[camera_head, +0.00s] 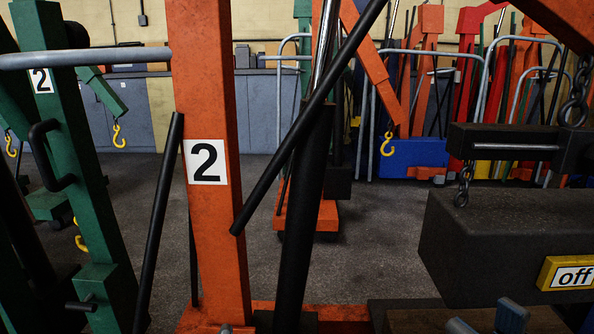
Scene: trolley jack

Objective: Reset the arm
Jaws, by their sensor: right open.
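An orange crane post (211,240) with a white "2" label stands upright left of centre. A long black bar (310,115) slants from the top down to its right edge. A thick black cylinder (301,220) with a shiny rod rises beside the post. Part of an orange beam (555,18) crosses the top right corner. I cannot tell which of these is the arm meant. My right gripper (487,321) is at the bottom edge, right of the post; only its grey-blue fingertips show, apart and empty. My left gripper is not in view.
A dark block (505,240) with a yellow-framed "off" sign (567,273) hangs by chains at right, above my right gripper. A green crane (75,180) stands at left. More cranes line the back wall. Grey floor (380,235) is open in the middle.

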